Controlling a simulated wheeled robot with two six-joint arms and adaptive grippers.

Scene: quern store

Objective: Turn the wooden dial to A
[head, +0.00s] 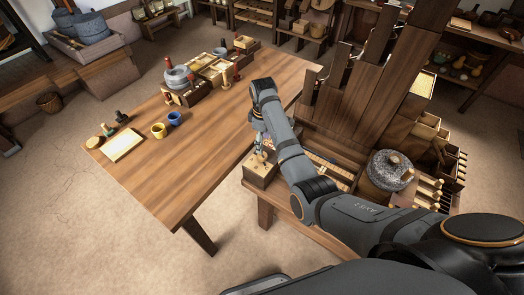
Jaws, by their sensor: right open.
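My right arm reaches in from the right, and its gripper (261,149) points down over a small wooden box (258,177) at the front left corner of the bench. The gripper is open. A small pale wooden part, perhaps the dial, shows on the box's top just under the fingertips. It is partly hidden by the gripper, and I cannot tell whether the fingers touch it or stand around it. No letter A or pointer setting is legible at this size. My left gripper is not in view.
A long wooden table (170,188) stands to the left, with a yellow cup (158,131), a blue cup (175,118) and a pale board (123,145). A stone quern (389,171) stands right of my arm. Tall dark planks (372,95) rise behind the bench.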

